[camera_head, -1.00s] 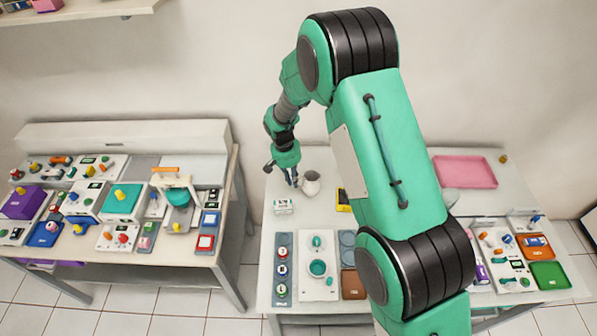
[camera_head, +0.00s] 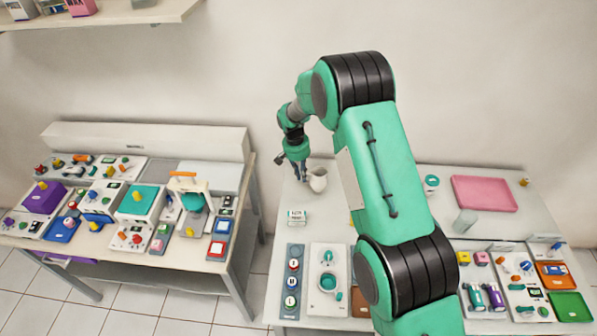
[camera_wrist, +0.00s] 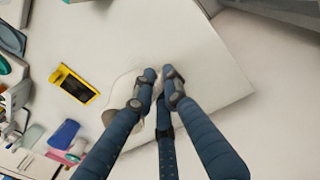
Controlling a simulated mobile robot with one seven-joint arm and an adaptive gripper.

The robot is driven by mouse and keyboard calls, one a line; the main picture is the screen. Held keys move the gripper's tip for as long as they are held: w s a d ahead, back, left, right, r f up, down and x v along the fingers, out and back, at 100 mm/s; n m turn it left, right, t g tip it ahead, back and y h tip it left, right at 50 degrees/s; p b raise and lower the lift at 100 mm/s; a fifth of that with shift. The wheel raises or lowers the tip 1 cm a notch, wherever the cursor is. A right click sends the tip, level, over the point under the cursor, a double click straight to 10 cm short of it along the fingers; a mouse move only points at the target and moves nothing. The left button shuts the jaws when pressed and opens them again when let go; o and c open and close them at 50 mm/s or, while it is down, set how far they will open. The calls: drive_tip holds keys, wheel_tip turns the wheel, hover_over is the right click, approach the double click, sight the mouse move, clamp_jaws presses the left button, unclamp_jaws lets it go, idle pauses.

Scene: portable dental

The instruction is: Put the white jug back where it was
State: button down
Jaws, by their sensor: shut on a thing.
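The white jug (camera_head: 318,181) stands near the back left of the right-hand table (camera_head: 345,200) in the head view. My gripper (camera_head: 301,173) is at its left side, with the fingers pointing down. In the wrist view the jug (camera_wrist: 119,106) is a pale shape mostly hidden behind my blue fingers. My gripper (camera_wrist: 158,88) is shut on it there, with the fingertips close together near the table's corner. Which part of the jug is gripped, and whether its base touches the table, I cannot tell.
A small white labelled box (camera_head: 297,216) stands in front of the jug. A yellow device (camera_wrist: 76,87) lies near the jug in the wrist view. A pink tray (camera_head: 484,193) lies at the back right. The table around the jug is mostly clear.

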drive_tip(key=w+a, duration=0.2)
drive_tip(key=w, duration=0.4)
drive_tip(key=shift+f, duration=0.25)
drive_tip(key=shift+f, duration=1.75)
drive_tip(key=shift+f+b, duration=0.15)
drive_tip(key=shift+b, duration=0.15)
drive_tip(key=c, duration=1.8)
unclamp_jaws()
wheel_tip(320, 180, up, 12)
drive_tip(key=a, duration=0.1)
drive_tip(key=shift+a+p, duration=0.3)
drive_tip(key=shift+p, duration=0.15)
